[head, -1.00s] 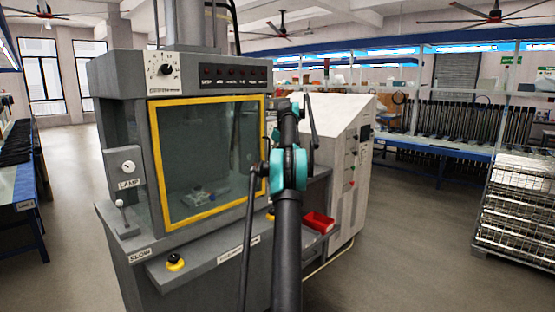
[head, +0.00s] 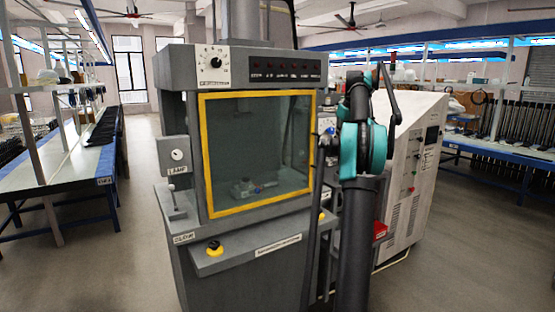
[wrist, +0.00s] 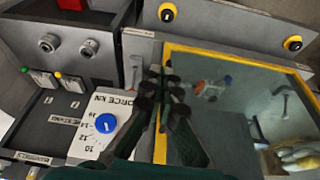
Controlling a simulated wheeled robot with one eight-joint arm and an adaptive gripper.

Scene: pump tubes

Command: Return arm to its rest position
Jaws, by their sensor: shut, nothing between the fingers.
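My gripper (wrist: 165,85) shows in the wrist view with its dark fingers together and nothing between them. It appears in front of the machine's panel and yellow-framed window (wrist: 240,72). In the head view my arm rises in front of the right side of the grey machine (head: 232,70), and I cannot make out the fingertips there. The window's yellow frame (head: 206,150) is closed around the glass. A small metal part (head: 243,188) sits behind the glass; it also shows in the wrist view (wrist: 208,88).
A white cabinet (head: 410,165) stands right of the machine. A red bin (head: 380,230) is mostly hidden behind my arm. A long workbench (head: 60,155) runs along the left, with open floor (head: 140,240) between. A blue-knobbed dial (wrist: 105,123) is close to my gripper.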

